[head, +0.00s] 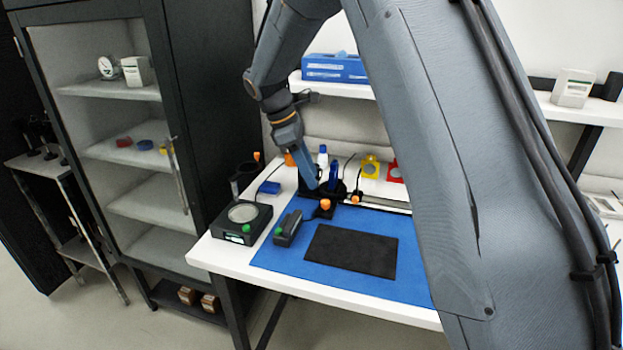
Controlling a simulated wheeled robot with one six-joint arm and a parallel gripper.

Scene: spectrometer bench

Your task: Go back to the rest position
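My arm reaches over the bench from the upper right and bends down at the upper left. My gripper (312,180) points downward over the back left part of the bench, at a dark holder (325,192) with a blue object (334,175) standing in it. The fingertips are small and dark against the holder. I cannot tell whether they are open, touch the holder or hold anything.
The white bench (215,249) carries a blue mat (281,258) with a black pad (350,250). A round-topped device (241,221) and a grey device (288,228) stand left. A blue box (335,68) sits on the shelf behind. A dark cabinet (212,80) stands left.

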